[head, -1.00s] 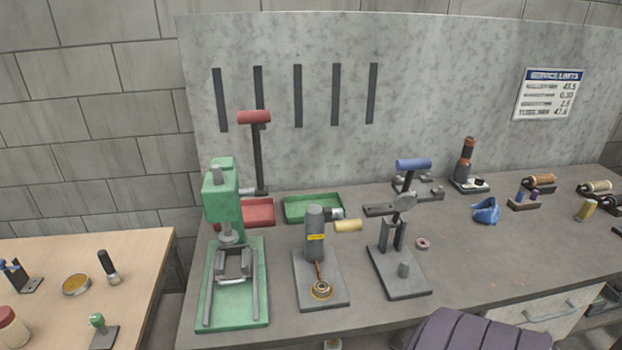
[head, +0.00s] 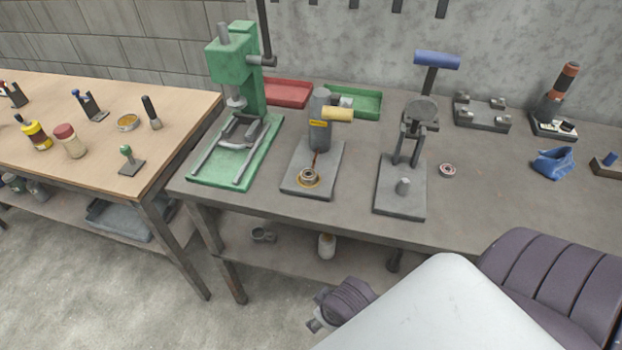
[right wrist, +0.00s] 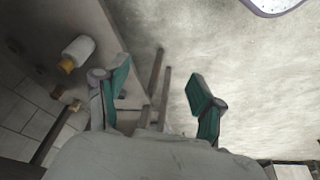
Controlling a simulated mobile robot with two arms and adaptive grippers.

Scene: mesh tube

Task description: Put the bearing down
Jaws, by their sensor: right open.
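A bearing (head: 309,176) sits low on the front of a grey bench device with a dark upright cylinder (head: 319,125) and a tan handle. A smaller bearing-like ring (head: 447,170) lies flat on the grey bench, right of the lever press (head: 405,150). In the right wrist view my right gripper (right wrist: 160,85) is open, its green-padded fingers apart with nothing between them. It faces the floor and bench legs. My left gripper is not in view.
A green press (head: 235,110) stands at the bench's left, with a red tray (head: 290,93) and a green tray (head: 362,103) behind. A blue cloth (head: 554,163) lies at right. A wooden table (head: 180,105) stands left. A bottle (right wrist: 77,50) is on the lower shelf.

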